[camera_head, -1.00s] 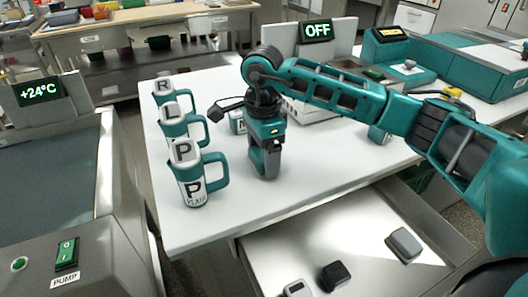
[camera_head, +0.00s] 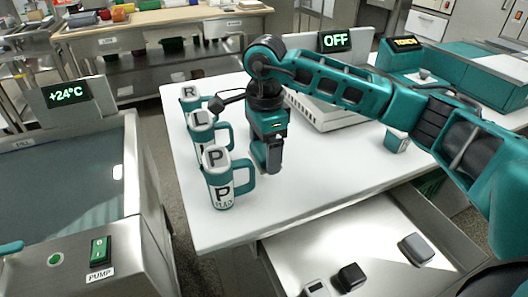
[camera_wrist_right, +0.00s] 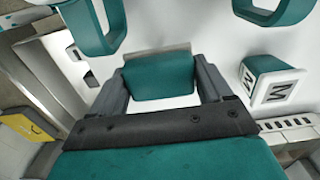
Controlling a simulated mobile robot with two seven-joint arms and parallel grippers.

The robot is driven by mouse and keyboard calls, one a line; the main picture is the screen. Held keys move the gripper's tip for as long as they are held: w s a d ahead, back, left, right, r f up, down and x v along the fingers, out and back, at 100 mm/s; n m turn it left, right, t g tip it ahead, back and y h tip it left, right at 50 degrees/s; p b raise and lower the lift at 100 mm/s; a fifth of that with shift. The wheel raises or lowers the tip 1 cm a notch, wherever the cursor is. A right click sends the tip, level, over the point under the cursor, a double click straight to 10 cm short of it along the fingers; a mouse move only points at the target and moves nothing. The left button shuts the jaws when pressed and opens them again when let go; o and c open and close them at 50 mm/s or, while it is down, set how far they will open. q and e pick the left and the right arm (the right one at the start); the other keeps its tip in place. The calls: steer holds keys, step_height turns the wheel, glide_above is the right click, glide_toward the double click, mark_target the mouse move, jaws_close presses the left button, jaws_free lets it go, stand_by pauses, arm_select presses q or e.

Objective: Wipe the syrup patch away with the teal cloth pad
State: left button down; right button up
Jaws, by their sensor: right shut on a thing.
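My right gripper (camera_head: 268,168) points down at the white table (camera_head: 310,190), just right of the front mug marked P. It is shut on the teal cloth pad (camera_wrist_right: 160,77), which shows between the fingers in the right wrist view. The pad is low over the tabletop; I cannot tell whether it touches. I see no syrup patch in either view; the pad, gripper or mugs may hide it. My left gripper is not in view.
Lettered teal-and-white mugs stand in a row at the left: P (camera_head: 218,185), L (camera_head: 200,130) and R (camera_head: 189,97). A white appliance (camera_head: 330,108) stands behind the arm. An open drawer (camera_head: 325,250) is below the front edge.

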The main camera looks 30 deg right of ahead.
step_height(320, 180, up, 3)
steer(key=shift+f+p, duration=0.1)
steer(key=shift+p, duration=0.65)
steer(key=shift+r, duration=0.3)
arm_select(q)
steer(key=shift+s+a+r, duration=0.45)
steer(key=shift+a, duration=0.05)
